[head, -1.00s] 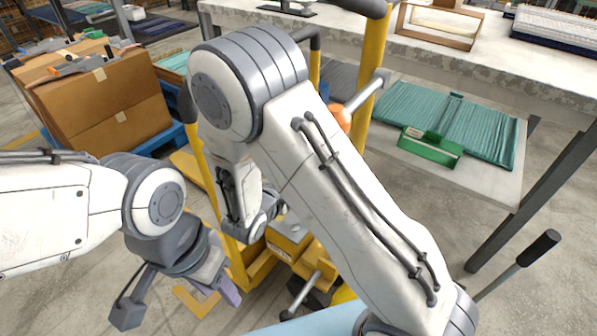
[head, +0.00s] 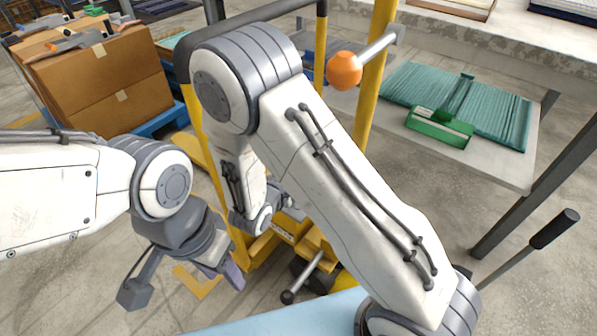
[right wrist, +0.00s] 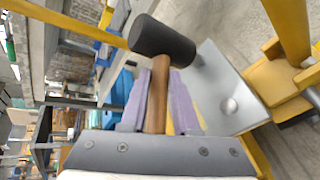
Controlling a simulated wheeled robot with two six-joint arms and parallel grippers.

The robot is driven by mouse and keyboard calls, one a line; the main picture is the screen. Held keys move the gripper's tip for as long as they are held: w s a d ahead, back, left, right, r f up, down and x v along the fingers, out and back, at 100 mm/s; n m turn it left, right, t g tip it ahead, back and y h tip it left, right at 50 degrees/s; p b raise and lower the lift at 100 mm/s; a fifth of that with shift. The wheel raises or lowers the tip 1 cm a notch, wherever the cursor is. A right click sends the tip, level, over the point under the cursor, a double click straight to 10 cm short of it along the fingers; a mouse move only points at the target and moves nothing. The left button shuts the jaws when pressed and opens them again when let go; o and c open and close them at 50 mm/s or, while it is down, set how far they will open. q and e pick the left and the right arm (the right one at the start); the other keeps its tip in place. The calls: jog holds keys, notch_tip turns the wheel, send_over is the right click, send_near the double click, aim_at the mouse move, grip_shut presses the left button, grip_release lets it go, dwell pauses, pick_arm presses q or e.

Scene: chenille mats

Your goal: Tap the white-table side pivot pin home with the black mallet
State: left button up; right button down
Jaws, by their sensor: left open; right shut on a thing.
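The black mallet (right wrist: 164,47) shows in the right wrist view, its wooden handle (right wrist: 158,98) between the purple fingers of my right gripper (right wrist: 160,100). The gripper is shut on the handle, with the black head beyond the fingertips. A round metal pin head (right wrist: 229,106) shows on a grey plate to the right of the mallet, apart from it in the picture. In the head view my right arm hides most of the mallet and the pin area. My left gripper (head: 233,275) is open and empty at lower left, beside the yellow frame.
A yellow lift frame (head: 367,115) with an orange knob (head: 344,70) stands ahead. A pale table (head: 500,165) at right bears teal mats (head: 410,88) and a green tool (head: 440,127). Cardboard boxes (head: 105,85) stand at left. A black-handled lever (head: 553,229) rises at lower right.

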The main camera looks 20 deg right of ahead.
jog(key=shift+b, duration=0.45)
dwell(1.0)
jog(key=shift+r, duration=0.1)
notch_tip(320, 180, up, 2)
jog(key=shift+r+p, duration=0.25)
jog(key=shift+p, duration=0.65)
notch_tip(320, 180, down, 5)
jog(key=b, duration=0.5)
jog(key=shift+f+b, duration=0.2)
jog(key=shift+b, duration=0.15)
jog(key=shift+r+p, duration=0.4)
jog(key=shift+r, duration=0.05)
notch_tip(320, 180, up, 4)
jog(key=shift+r+p, duration=0.1)
jog(key=shift+p, duration=1.15)
